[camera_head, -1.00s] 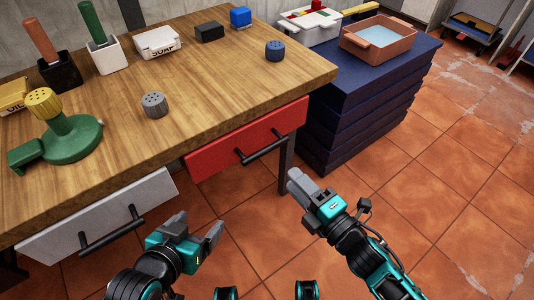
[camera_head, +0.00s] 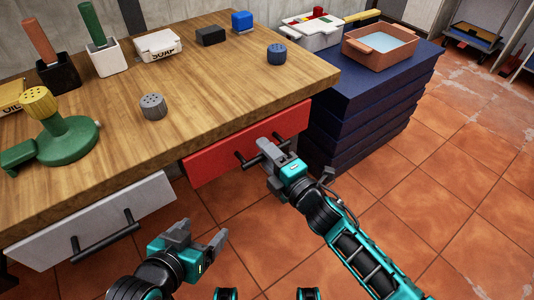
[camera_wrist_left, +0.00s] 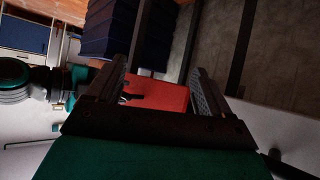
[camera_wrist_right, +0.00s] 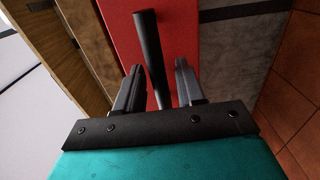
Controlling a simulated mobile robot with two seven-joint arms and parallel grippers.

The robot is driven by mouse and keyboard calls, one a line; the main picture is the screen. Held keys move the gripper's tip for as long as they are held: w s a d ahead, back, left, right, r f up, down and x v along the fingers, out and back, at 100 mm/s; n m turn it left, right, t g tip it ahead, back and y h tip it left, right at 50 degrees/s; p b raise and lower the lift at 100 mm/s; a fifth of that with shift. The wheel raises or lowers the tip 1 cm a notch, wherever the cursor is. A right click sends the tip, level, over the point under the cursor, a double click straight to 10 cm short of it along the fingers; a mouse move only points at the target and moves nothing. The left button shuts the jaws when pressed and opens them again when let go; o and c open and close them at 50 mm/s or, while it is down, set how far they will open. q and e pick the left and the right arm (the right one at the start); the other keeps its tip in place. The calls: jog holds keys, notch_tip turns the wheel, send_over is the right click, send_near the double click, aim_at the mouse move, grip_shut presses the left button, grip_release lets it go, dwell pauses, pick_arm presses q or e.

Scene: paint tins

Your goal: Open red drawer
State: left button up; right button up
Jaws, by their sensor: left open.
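The red drawer (camera_head: 286,122) is under the wooden table's front edge, and its front looks flush with the table. Its dark bar handle (camera_head: 244,161) is partly hidden by my right gripper (camera_head: 268,149). In the right wrist view, the handle (camera_wrist_right: 150,45) runs between the two fingers of my right gripper (camera_wrist_right: 161,80), which are apart with gaps on both sides of it. My left gripper (camera_head: 201,238) is open and empty, in front of the table and below the red drawer. The left wrist view shows the red drawer front (camera_wrist_left: 160,96) beyond its fingers.
A white drawer (camera_head: 150,197) with a dark handle (camera_head: 105,240) is left of the red one. A dark blue cabinet (camera_head: 350,115) stands close on the right. The table (camera_head: 205,95) carries a green stand, soap box and small pots.

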jog(key=shift+c, duration=0.4)
pick_arm(q)
jog(key=shift+w+a, duration=0.1)
pick_arm(e)
grip_shut()
jog(key=shift+d, duration=0.1)
